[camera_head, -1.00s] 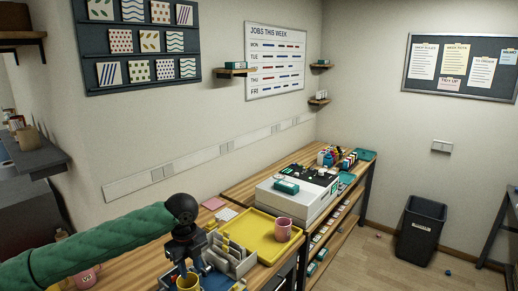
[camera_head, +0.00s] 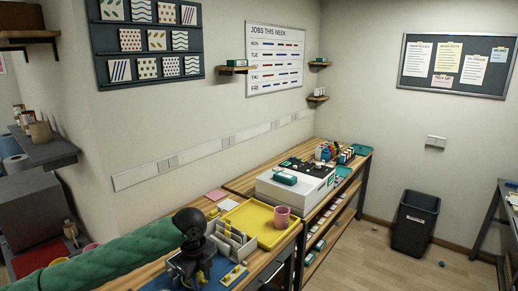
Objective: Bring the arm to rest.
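My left arm comes in from the lower left in a green padded sleeve. Its dark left gripper (camera_head: 190,272) is low over the near end of the wooden bench (camera_head: 150,272). The wrist hides the fingertips, so I cannot tell whether it is open or shut. A small bit of yellow shows beside the gripper; I cannot tell whether it is a mug in or behind the fingers. A pink mug (camera_head: 282,215) stands upright on the yellow tray (camera_head: 246,218), apart from the gripper. My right gripper is not in view.
A grey divided rack (camera_head: 236,246) stands close right of the gripper. A white press-like machine (camera_head: 290,192) stands beyond the tray. Coloured bottles (camera_head: 328,154) are at the far end.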

